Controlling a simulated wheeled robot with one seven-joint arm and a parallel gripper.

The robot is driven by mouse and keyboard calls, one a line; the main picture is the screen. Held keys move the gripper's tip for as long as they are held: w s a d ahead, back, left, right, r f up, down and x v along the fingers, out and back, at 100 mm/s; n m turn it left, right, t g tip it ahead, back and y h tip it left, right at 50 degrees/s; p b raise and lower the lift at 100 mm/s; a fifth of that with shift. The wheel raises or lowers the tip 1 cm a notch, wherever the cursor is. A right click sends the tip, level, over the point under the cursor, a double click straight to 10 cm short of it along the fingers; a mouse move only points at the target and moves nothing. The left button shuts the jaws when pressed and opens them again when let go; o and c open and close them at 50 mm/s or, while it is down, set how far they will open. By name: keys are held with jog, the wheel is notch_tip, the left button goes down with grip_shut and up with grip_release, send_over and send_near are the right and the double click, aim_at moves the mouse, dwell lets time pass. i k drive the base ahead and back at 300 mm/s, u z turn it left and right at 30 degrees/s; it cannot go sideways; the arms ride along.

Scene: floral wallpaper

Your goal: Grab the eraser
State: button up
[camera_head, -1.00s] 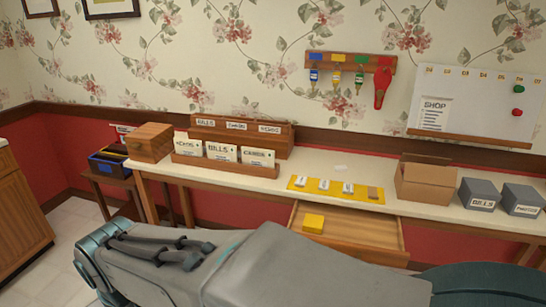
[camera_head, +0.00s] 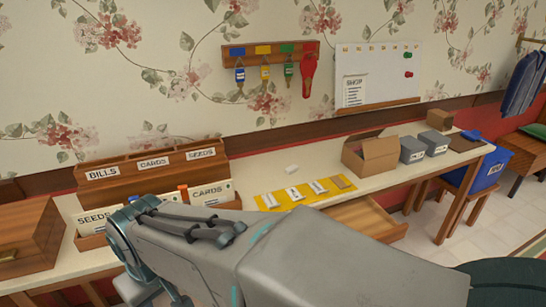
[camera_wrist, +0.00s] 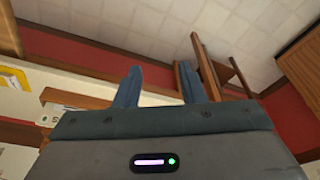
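No object can be named the eraser for certain.
The desk holds a wooden card organizer (camera_head: 125,176), a wooden box (camera_head: 28,243), an open cardboard box (camera_head: 368,158) and grey boxes (camera_head: 412,150). A key rack (camera_head: 232,52) and a whiteboard (camera_head: 385,65) hang above.

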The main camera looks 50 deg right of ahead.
aim_at(292, 168)
jog(key=z, duration=0.9)
jog(key=i, duration=0.85)
jog(key=z, duration=0.75)
